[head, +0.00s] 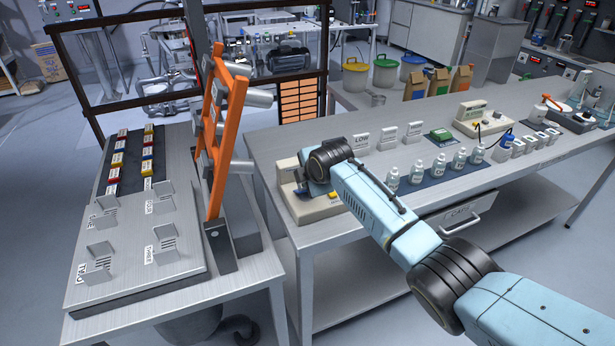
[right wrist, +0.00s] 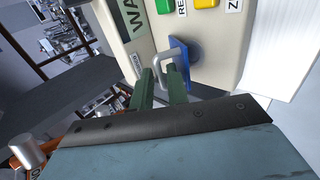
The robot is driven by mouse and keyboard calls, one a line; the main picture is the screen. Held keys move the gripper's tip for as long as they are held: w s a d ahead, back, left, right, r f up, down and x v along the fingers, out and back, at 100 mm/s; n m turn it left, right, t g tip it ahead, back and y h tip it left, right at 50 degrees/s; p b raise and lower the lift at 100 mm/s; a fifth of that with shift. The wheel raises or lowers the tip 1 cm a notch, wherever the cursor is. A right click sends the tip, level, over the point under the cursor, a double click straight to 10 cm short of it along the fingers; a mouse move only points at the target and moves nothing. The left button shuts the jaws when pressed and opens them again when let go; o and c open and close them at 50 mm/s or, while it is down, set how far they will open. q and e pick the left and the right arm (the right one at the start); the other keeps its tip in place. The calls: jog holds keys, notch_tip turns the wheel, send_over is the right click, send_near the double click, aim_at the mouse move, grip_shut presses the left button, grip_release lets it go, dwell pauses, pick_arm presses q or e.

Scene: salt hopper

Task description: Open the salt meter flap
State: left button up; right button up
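The salt meter is a beige box (head: 311,208) on the near left end of the long steel bench. In the right wrist view its beige front (right wrist: 218,48) shows green and yellow buttons. A blue flap (right wrist: 186,58) with a grey loop handle (right wrist: 161,63) sits below the buttons and looks closed. My right gripper (right wrist: 162,84) has its two green fingers apart, one on either side of the handle's near leg. I cannot tell whether they touch it. In the head view my right wrist hides most of the fingers and flap. My left gripper is not in view.
An orange rack (head: 222,140) with grey cylinders stands on the left table (head: 125,235), left of the meter. Open floor lies in front of the bench.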

jog(key=shift+s+d+r, duration=0.1)
jog(key=shift+r, duration=0.05)
jog(key=shift+s+r, duration=0.1)
jog(key=shift+r, duration=0.05)
jog(key=p+v, duration=0.2)
jog(key=v, duration=1)
jog(key=shift+s+r, duration=0.15)
jog(key=shift+s, duration=0.15)
jog(key=shift+o, duration=0.3)
